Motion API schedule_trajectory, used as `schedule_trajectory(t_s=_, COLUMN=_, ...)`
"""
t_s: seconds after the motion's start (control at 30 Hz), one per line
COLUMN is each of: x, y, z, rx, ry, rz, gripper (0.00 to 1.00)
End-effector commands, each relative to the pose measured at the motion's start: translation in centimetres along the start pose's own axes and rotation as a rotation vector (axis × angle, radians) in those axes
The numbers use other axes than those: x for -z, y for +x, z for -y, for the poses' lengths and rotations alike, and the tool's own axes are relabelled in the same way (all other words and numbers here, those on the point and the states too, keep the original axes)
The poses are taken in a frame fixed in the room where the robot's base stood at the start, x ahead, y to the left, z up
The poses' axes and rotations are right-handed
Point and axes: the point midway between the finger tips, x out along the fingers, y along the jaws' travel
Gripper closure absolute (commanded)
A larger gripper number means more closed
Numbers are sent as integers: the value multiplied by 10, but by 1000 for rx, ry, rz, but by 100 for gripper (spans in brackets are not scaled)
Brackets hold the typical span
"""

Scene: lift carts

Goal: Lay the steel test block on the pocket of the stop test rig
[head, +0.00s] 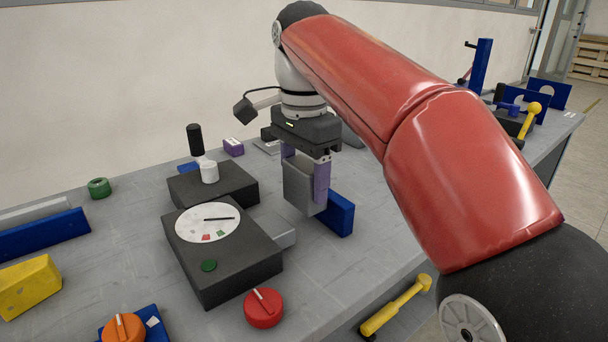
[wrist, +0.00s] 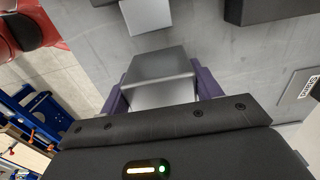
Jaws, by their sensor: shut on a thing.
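My gripper (head: 304,180) is shut on the grey steel test block (head: 298,186), which hangs upright between its purple fingers. The wrist view shows the block (wrist: 158,68) between the fingers, over the grey bench. A black box with a white dial and a green button, apparently the stop test rig (head: 240,262), stands left of and nearer than the block. A light grey plate, possibly its pocket (head: 283,236), sticks out from its right side, near the block's lower end. That plate also seems to show in the wrist view (wrist: 146,14). The block looks apart from it.
A blue block (head: 340,214) stands right behind the gripper. A second black box (head: 225,183) with a white knob and black handle is behind the dial box. A red knob (head: 264,309) and an orange knob (head: 123,328) are in front. Bare bench (head: 115,235) lies to the left.

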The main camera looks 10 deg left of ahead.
Motion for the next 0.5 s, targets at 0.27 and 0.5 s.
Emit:
schedule_trajectory(t_s=0.27, x=0, y=-1, z=0, rx=2, ry=0, rz=-1, gripper=80)
schedule_trajectory(t_s=0.5, x=-1, y=8, z=0, rx=0, ry=0, rz=-1, gripper=80)
